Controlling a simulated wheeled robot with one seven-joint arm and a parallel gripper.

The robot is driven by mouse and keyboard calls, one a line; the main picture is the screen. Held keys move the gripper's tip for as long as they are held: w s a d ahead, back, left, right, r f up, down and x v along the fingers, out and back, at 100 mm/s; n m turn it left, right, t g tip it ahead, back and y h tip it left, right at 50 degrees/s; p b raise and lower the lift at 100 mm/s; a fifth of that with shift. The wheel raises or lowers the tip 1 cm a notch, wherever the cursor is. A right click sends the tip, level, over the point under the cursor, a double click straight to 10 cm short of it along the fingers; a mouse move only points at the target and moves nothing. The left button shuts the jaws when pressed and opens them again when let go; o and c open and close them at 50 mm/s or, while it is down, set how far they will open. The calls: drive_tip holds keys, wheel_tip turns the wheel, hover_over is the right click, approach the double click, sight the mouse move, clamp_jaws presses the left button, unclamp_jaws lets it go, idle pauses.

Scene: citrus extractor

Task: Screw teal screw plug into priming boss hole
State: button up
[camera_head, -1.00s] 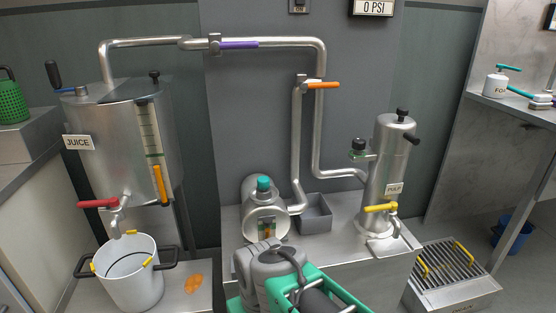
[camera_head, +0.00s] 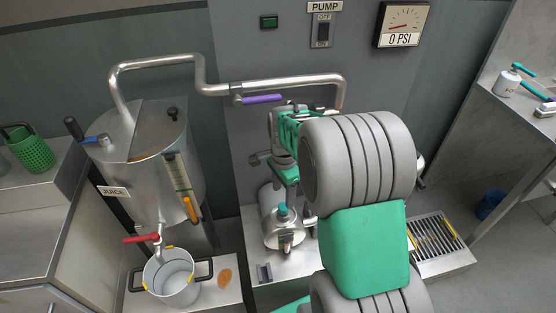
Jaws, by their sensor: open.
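The teal screw plug (camera_head: 283,210) shows as a small teal cap upright at the top of the silver pump body (camera_head: 283,232). The priming boss hole is not visible; whether the plug is threaded in or only resting there cannot be told. My gripper (camera_head: 271,166) is at the end of my raised arm, in the picture above and slightly left of the plug. It is open and appears empty, apart from the plug. My own wrist and arm links hide much of it.
A pipe with a purple handle (camera_head: 262,99) runs above. The juice tank (camera_head: 150,165) and white pot (camera_head: 171,278) stand left. My arm hides most of the bench's right side.

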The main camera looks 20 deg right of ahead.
sight(283, 206)
wheel_tip(283, 206, down, 8)
drive_tip(key=shift+r+b, duration=0.1)
drive_tip(key=shift+b, duration=0.2)
drive_tip(key=shift+c, duration=0.3)
clamp_jaws()
drive_tip(key=shift+m, duration=1.7)
drive_tip(key=shift+w+m+p, duration=0.1)
drive_tip(key=shift+m+p, duration=0.2)
drive_tip(key=shift+m, duration=0.6)
